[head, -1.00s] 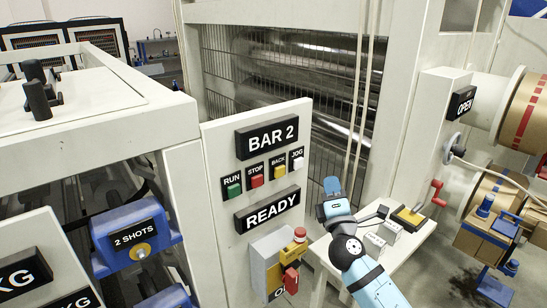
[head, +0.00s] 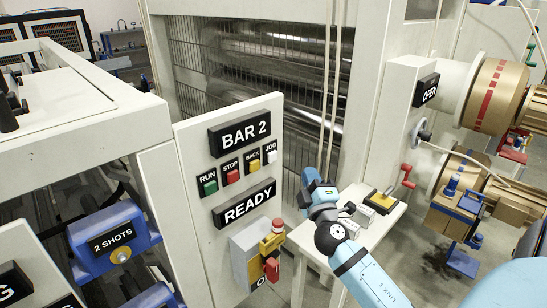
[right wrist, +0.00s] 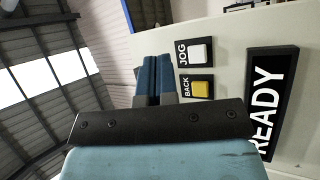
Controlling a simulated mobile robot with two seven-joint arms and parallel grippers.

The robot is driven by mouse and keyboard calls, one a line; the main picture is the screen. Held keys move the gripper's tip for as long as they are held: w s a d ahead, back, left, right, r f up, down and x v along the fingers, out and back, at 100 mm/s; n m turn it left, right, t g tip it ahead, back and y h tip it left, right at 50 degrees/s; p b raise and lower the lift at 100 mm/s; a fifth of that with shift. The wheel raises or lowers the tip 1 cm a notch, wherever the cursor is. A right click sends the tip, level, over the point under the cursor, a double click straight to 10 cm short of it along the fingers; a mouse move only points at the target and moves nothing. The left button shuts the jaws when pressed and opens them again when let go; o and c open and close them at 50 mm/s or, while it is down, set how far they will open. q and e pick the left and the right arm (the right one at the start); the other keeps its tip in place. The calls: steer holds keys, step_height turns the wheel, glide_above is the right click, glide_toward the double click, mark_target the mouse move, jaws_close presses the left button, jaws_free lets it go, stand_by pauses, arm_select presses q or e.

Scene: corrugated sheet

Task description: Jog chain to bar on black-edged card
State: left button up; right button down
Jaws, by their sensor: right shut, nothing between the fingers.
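The control panel (head: 225,215) carries a BAR 2 sign (head: 239,135) and a READY sign (head: 244,206). Between them sit green RUN, red STOP, yellow BACK and white JOG (head: 271,157) buttons. My right gripper (head: 309,175) is shut and empty, to the right of and a little below the JOG button, apart from it. In the right wrist view its blue fingers (right wrist: 153,78) are together, left of the JOG (right wrist: 198,53) and BACK (right wrist: 201,89) buttons. My left gripper is not in view. I cannot make out a chain or a black-edged card.
Wire mesh (head: 225,70) covers metal rollers behind the panel. A drum with red marks (head: 492,95) is at right.

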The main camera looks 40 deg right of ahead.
mark_target(273, 157)
steer(key=w, duration=0.8)
steer(key=shift+a, duration=0.35)
steer(key=shift+w, duration=0.15)
stand_by(1.5)
steer(key=shift+w, duration=0.3)
steer(key=shift+w+b, duration=0.3)
steer(key=shift+w, duration=0.1)
stand_by(0.6)
stand_by(0.3)
steer(key=shift+s, duration=0.85)
